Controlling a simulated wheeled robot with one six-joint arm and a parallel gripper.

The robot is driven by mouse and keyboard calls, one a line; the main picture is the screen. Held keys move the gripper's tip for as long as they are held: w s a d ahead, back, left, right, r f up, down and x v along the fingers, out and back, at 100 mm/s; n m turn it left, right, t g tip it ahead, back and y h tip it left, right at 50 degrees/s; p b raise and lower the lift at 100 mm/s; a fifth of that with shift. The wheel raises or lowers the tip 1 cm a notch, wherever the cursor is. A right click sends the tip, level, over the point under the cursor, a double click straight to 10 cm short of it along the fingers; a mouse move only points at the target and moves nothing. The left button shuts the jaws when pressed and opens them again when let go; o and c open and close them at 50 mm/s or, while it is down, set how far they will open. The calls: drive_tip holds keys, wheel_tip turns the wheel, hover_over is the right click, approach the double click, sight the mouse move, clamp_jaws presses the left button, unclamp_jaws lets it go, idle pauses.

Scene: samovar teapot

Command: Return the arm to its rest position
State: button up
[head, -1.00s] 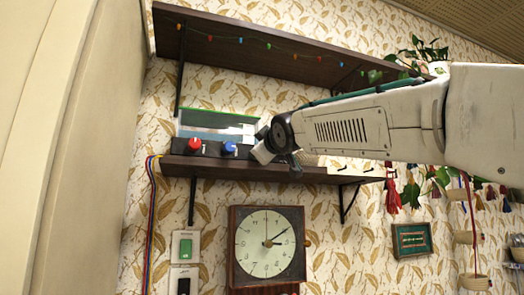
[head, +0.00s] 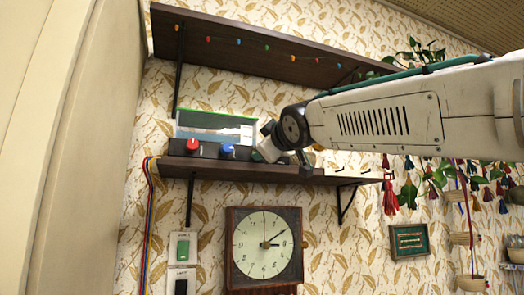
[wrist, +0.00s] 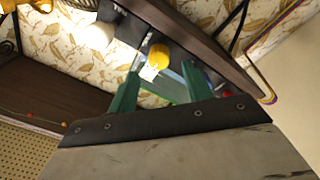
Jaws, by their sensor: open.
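My arm (head: 385,118) reaches in from the right in the head view, its wrist in front of the lower shelf (head: 240,170). My gripper (wrist: 161,75) shows in the wrist view as two green fingers spread apart, with nothing held between them. A yellow knob (wrist: 158,56) with a white label appears beyond the gap between the fingers; I cannot tell how far off it is. In the head view the fingers are mostly hidden by the wrist.
A red knob (head: 192,145) and a blue knob (head: 227,151) sit on a dark box on the lower shelf. A long upper shelf (head: 270,45) with coloured lights runs above the arm. A clock (head: 264,247) hangs below, and a pale panel (head: 80,150) stands at left.

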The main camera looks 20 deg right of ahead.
drive_tip(key=shift+s+f, duration=0.1)
drive_tip(key=shift+s, duration=0.9)
drive_tip(key=s+d+f+m+g, duration=0.1)
drive_tip(key=s+f+m+g, duration=0.15)
drive_tip(key=f, duration=0.65)
drive_tip(key=s+d+f+m+g+h, duration=0.1)
drive_tip(key=f+g, duration=0.2)
drive_tip(key=f, duration=0.6)
drive_tip(key=s+d+f+m+g, duration=0.1)
drive_tip(key=s+f+m+g, duration=0.15)
drive_tip(key=f, duration=0.65)
drive_tip(key=s+f+m+g+y, duration=0.1)
drive_tip(key=s+f+m+g, duration=0.2)
drive_tip(key=s+f+g, duration=0.6)
drive_tip(key=s+f, duration=1.5)
drive_tip(key=f, duration=0.1)
drive_tip(key=shift+s+d+g, duration=0.2)
drive_tip(key=shift+s+g, duration=0.05)
drive_tip(key=shift+g, duration=0.05)
